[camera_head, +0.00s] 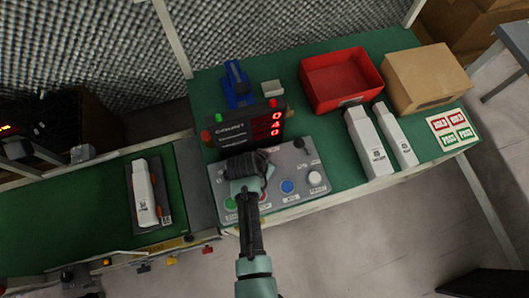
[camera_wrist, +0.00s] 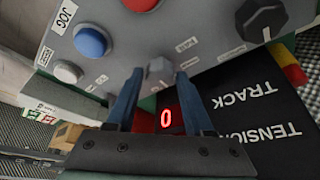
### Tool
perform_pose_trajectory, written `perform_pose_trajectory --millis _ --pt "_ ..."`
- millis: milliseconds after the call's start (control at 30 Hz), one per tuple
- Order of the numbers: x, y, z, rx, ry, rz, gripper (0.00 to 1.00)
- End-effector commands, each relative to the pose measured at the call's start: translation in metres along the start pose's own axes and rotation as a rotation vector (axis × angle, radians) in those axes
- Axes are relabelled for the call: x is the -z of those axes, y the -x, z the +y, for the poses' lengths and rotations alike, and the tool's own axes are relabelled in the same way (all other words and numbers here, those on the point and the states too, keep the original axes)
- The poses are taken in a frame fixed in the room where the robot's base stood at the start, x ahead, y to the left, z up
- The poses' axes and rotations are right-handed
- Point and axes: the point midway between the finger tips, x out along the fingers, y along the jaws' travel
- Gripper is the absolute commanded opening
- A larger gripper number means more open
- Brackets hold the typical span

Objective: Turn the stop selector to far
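The control panel (camera_head: 290,160) is a grey box on the green bench, with coloured buttons along its front. In the wrist view, a small grey selector knob (camera_wrist: 160,69) stands on the panel (camera_wrist: 215,35), with small labels around it too blurred to read. I take it as the stop selector. My gripper (camera_wrist: 159,74) is open, with one blue finger on each side of this knob; contact is unclear. In the head view my gripper (camera_head: 252,162) is over the panel's left half and hides the knob.
A black display (camera_head: 248,129) with red digits stands behind the panel. A blue button (camera_wrist: 91,40), a white button (camera_wrist: 68,72) and a black knob (camera_wrist: 262,18) are close by. A red bin (camera_head: 340,80), a cardboard box (camera_head: 427,78) and white cartons (camera_head: 368,143) stand to the right.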

Motion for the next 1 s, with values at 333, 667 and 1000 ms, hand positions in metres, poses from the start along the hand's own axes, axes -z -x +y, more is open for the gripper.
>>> perform_pose_trajectory --millis 333,667,1000 --pt "-0.0002 0.0001 0.0000 0.000 0.000 0.000 0.00" --pt "0.0003 0.0010 0.0004 0.018 0.041 0.000 0.00" --pt "0.0010 0.0018 0.0025 0.106 0.255 0.000 0.00"
